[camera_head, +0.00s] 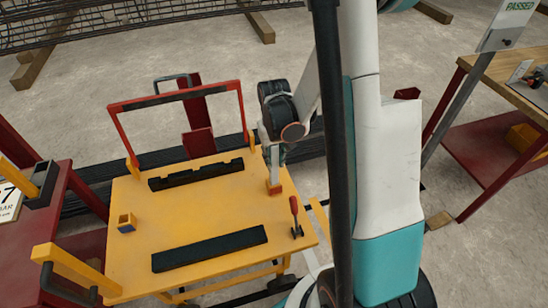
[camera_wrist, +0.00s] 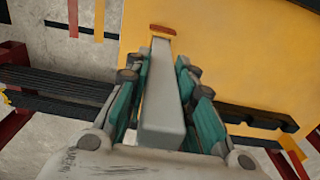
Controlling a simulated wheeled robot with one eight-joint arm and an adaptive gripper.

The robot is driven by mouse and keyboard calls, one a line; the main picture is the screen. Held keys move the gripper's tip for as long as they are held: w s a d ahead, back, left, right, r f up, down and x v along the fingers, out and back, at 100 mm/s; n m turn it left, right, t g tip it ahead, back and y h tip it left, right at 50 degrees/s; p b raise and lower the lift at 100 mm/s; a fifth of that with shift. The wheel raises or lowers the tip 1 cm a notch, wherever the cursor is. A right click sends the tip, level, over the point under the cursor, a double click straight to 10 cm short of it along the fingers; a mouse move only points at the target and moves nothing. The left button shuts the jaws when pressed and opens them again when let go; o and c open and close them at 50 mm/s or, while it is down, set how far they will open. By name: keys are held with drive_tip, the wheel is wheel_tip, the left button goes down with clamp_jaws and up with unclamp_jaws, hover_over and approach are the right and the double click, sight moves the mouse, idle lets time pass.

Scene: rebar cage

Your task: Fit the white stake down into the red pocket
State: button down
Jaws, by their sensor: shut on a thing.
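The white stake (camera_wrist: 160,95) lies lengthwise between the teal fingers of my gripper (camera_wrist: 160,73) in the wrist view. My gripper is shut on it. The stake's far end meets the red pocket (camera_wrist: 162,29), of which only a rim shows past the tip. In the head view my gripper (camera_head: 282,150) is above the right side of the yellow table, with the stake (camera_head: 273,172) pointing down, roughly upright, at the red pocket (camera_head: 275,189). I cannot tell whether the tip is inside the pocket or just over it.
A red frame (camera_head: 175,95) rises at the table's back. Another table (camera_head: 520,80) stands at right.

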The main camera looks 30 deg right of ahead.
sight(274, 165)
drive_tip(key=shift+f+b, duration=0.8)
drive_tip(key=shift+f, duration=1.15)
drive_tip(key=c, duration=1.3)
unclamp_jaws()
wheel_tip(274, 165, up, 12)
